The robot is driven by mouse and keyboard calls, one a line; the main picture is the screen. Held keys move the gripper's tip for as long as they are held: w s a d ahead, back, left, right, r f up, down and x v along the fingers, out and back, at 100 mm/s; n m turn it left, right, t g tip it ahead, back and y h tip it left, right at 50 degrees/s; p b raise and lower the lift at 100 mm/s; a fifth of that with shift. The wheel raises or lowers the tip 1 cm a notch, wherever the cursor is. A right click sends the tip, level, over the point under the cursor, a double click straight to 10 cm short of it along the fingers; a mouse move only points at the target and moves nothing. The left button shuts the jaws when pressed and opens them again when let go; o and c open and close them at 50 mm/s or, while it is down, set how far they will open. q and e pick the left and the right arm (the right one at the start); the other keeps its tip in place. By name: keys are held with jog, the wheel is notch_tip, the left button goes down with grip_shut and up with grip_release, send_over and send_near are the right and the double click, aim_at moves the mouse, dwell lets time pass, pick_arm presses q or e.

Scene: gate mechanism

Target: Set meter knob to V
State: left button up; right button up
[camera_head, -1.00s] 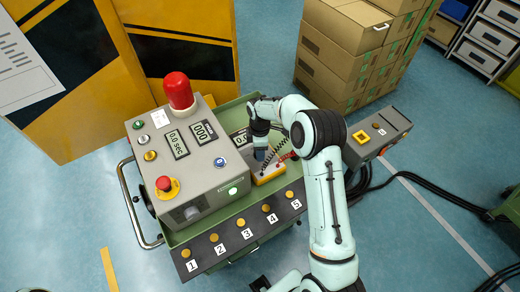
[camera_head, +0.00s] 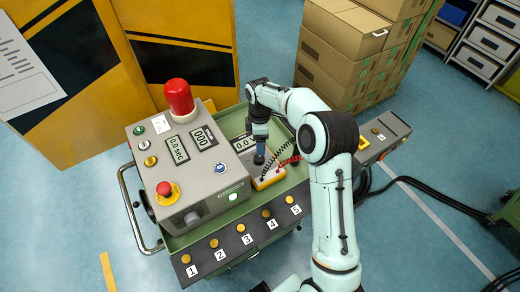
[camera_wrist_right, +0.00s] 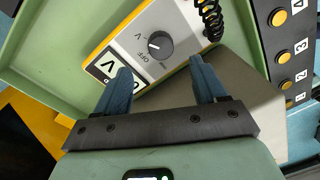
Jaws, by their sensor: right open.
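The yellow and grey meter (camera_head: 268,179) lies in the green tray of the cart. In the right wrist view the meter (camera_wrist_right: 180,25) shows its dark round knob (camera_wrist_right: 160,43), with V, OFF and another marking around it. The knob's white mark points left and slightly down, on the V/OFF side; I cannot tell if it is exactly on either. My right gripper (camera_wrist_right: 160,64) is open and empty, fingers either side of the knob's line and apart from it. In the head view the right gripper (camera_head: 260,158) is over the meter and hides the knob. My left gripper is not in view.
A grey control box (camera_head: 195,160) with a red lamp (camera_head: 179,98) stands left of the meter. A numbered button panel (camera_head: 245,236) runs along the cart's front. Coiled leads (camera_head: 274,160) lie by the meter's right side. Cardboard boxes (camera_head: 345,50) stand behind.

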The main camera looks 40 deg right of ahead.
notch_tip(320, 180, up, 5)
jog(key=shift+w+f, duration=0.1)
jog(key=shift+w, duration=0.05)
jog(key=shift+d, duration=0.1)
dwell(0.7)
